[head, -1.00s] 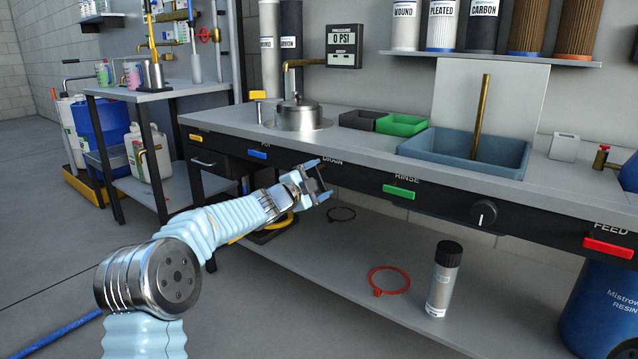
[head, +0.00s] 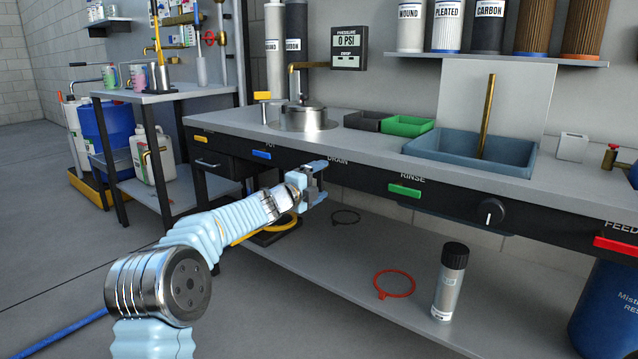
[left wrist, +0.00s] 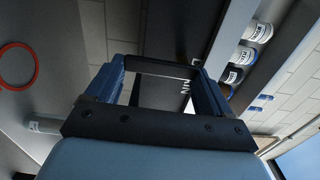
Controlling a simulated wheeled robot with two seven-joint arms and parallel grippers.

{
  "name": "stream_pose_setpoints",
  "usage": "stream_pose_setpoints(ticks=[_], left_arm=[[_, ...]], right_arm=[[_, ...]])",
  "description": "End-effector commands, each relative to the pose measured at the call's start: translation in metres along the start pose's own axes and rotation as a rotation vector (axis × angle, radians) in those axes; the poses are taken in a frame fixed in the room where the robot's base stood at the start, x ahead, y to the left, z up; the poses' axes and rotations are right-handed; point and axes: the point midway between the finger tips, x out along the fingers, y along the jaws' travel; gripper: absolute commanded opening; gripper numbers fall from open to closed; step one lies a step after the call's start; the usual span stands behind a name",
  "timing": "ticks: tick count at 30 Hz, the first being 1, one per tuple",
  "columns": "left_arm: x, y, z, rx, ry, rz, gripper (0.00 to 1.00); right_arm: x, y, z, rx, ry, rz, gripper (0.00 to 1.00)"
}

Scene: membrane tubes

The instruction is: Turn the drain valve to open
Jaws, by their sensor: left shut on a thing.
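The DRAIN label (head: 338,161) is on the dark front panel of the bench, between the blue handle and the green RINSE handle. My left gripper (head: 321,181) is at the panel just below and left of that label and is shut on the drain valve handle, which its fingers mostly hide in the head view. In the left wrist view the two blue fingers (left wrist: 160,82) reach toward the dark panel, with a dark bar across between them and part of the label beside them. The valve's exact angle cannot be told. My right gripper is not in view.
The panel also carries a yellow handle (head: 201,137), a blue handle (head: 261,155), the green RINSE handle (head: 404,191), a black knob (head: 491,212) and a red FEED handle (head: 617,244). The gauge (head: 348,42) reads 0 PSI. A bottle (head: 450,282) and red ring (head: 394,284) are on the lower shelf.

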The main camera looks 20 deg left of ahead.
Motion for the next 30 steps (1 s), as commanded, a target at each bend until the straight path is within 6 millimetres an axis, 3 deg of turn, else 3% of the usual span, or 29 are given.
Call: stream_pose_setpoints(ticks=[10,11,14,23,26,30], left_arm=[[0.000,0.003,-0.001,0.005,0.002,0.005,0.51],[0.000,0.003,-0.001,0.005,0.002,0.005,0.86],[0.000,0.003,-0.001,0.004,0.002,0.005,1.00],[-0.005,0.002,0.000,0.002,0.000,0.002,1.00],[-0.019,0.002,0.001,0.003,-0.001,0.001,1.00],[-0.052,0.002,0.001,0.002,-0.001,0.001,1.00]], right_arm=[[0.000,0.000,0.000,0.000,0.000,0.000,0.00],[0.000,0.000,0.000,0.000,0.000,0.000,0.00],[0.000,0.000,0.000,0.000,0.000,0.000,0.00],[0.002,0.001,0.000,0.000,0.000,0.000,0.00],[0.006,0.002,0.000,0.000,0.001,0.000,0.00],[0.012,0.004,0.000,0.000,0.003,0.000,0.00]])
